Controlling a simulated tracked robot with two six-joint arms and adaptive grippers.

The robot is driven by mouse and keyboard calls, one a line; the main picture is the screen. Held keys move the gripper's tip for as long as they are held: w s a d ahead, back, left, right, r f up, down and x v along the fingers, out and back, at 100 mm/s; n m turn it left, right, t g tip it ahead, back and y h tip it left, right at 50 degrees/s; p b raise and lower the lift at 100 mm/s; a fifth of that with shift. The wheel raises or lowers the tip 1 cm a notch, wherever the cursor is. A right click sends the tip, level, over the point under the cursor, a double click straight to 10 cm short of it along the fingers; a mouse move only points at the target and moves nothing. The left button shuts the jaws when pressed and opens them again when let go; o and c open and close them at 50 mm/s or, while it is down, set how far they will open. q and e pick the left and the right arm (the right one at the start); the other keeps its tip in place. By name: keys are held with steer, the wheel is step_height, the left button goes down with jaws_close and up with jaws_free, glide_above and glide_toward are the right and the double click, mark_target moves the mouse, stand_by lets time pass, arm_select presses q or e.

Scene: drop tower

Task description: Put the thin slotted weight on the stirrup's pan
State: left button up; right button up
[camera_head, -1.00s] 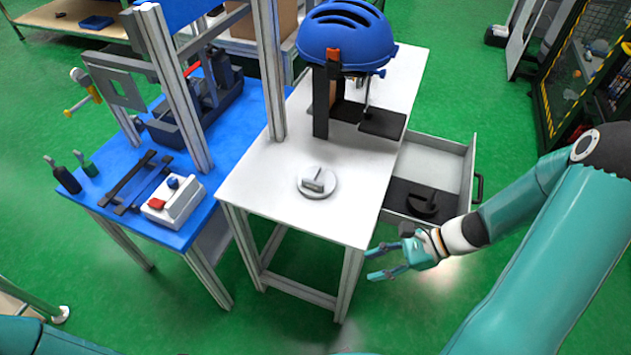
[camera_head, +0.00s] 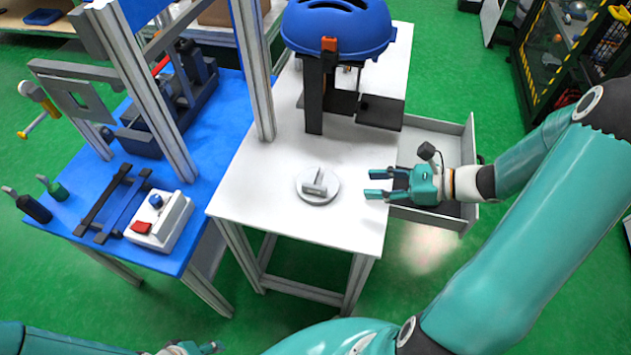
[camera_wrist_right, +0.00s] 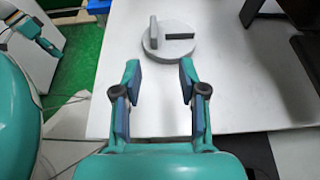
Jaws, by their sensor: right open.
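The slotted weight (camera_head: 313,197) is a light grey disc with a dark slot and a raised grip, lying flat on the white table (camera_head: 260,205). It also shows ahead of the fingertips in the right wrist view (camera_wrist_right: 155,56). My right gripper (camera_head: 368,184) is open and empty at the table's right edge, pointing at the weight with a gap between; its spread fingers show in the wrist view (camera_wrist_right: 159,82). A dark square plate (camera_head: 381,113) below the blue helmet (camera_head: 338,28) looks like the stirrup's pan. My left gripper (camera_head: 192,348) shows only partly at the bottom edge.
An open grey drawer (camera_head: 470,150) juts from the table's right side, partly hidden by my right gripper. A dark upright (camera_head: 313,95) stands beside the pan. A blue table (camera_head: 95,220) with a white switch box (camera_head: 165,225) stands left. The white table around the weight is clear.

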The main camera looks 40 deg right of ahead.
mark_target(319, 187)
steer(key=x, duration=0.9)
steer(key=shift+w+a+b, duration=0.2)
steer(key=shift+a+b, duration=0.1)
steer(key=shift+b, duration=0.05)
steer(key=shift+s+a+x, duration=0.15)
steer(key=shift+x, duration=1.2)
steer(key=shift+s+a+x, duration=0.15)
steer(key=shift+x, duration=1.15)
steer(key=shift+f, duration=0.1)
jaws_close()
